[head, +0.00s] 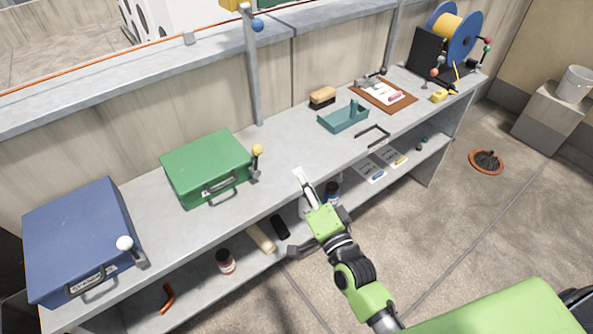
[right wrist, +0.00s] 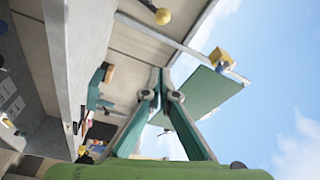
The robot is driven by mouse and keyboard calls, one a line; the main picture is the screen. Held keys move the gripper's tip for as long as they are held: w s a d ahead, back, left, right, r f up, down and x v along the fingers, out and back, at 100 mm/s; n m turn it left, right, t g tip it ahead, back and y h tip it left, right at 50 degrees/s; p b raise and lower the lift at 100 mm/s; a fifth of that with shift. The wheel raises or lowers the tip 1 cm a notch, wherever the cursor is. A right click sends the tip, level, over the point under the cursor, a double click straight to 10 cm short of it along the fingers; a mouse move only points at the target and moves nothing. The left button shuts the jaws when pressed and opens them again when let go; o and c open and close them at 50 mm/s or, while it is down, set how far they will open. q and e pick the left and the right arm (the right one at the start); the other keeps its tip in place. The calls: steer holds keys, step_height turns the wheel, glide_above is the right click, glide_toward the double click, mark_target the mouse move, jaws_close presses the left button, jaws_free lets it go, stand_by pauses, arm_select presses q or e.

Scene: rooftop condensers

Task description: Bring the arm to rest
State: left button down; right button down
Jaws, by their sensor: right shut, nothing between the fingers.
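My right arm comes in from the lower right of the head view. My right gripper (head: 301,178) is over the front edge of the grey bench top (head: 275,165), to the right of the green case. It is shut and empty. In the right wrist view the two teal fingers of the right gripper (right wrist: 161,78) meet at their tips, with nothing between them. My left gripper is not in view.
A green case (head: 205,165) and a blue case (head: 78,235) stand on the bench at left. A teal tray (head: 343,117), a brush (head: 322,98), a clipboard (head: 383,96) and a cable reel (head: 455,32) stand at right. A lower shelf holds a jar (head: 225,262). Floor at right is mostly clear.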

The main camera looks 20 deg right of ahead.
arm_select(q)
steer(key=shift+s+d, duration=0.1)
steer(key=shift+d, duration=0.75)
